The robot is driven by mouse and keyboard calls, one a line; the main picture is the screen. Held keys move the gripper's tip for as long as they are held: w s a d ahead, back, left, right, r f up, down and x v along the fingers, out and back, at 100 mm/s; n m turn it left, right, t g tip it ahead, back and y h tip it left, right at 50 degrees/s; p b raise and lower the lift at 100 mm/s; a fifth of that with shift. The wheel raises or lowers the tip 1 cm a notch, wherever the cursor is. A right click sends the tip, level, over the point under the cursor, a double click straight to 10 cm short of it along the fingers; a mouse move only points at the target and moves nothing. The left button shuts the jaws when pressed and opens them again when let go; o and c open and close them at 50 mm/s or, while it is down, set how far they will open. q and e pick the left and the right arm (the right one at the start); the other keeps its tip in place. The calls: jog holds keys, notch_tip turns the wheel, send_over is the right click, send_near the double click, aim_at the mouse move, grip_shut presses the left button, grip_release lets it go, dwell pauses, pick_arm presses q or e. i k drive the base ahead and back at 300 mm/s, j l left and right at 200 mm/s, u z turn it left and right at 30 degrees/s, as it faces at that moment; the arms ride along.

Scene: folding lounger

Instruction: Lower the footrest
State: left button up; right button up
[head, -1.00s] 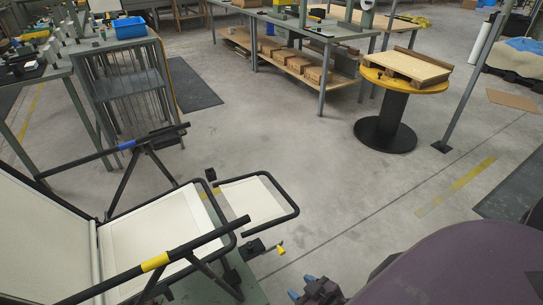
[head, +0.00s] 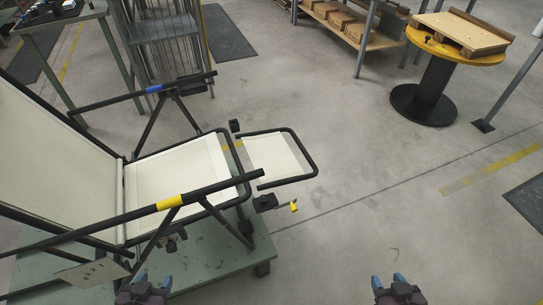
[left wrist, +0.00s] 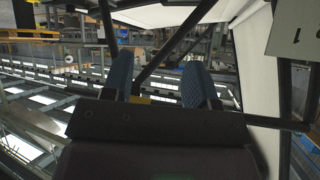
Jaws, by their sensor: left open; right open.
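The lounger has a cream seat (head: 175,185) in a black tube frame, on a low green platform (head: 215,265). Its footrest (head: 275,158), a cream panel in a black loop, sticks out from the seat's right end, roughly in line with the seat. A yellow-tipped lever (head: 292,206) shows beside the near side of the footrest. My left gripper (head: 152,281) is open and empty at the platform's near edge, below the near armrest. My right gripper (head: 388,280) is open and empty over bare floor, right of the platform. In the left wrist view the left fingers (left wrist: 160,85) are apart, with frame tubes beyond.
The near armrest has a yellow band (head: 169,202), the far one a blue band (head: 154,88). A tag (head: 92,273) hangs at the near side. A yellow-topped round table (head: 455,50) stands at the back right. The floor right of the footrest is clear.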

aim_at(267, 150)
jog(key=i+l+u, duration=0.2)
jog(key=l, duration=0.2)
jog(key=i+l+u, duration=0.25)
jog(key=l, duration=0.15)
jog(key=l+u, duration=0.2)
jog(key=l, duration=0.2)
jog(key=i+l+u, duration=0.25)
jog(key=l, duration=0.25)
jog(key=l+u, duration=0.2)
jog(key=l, duration=0.25)
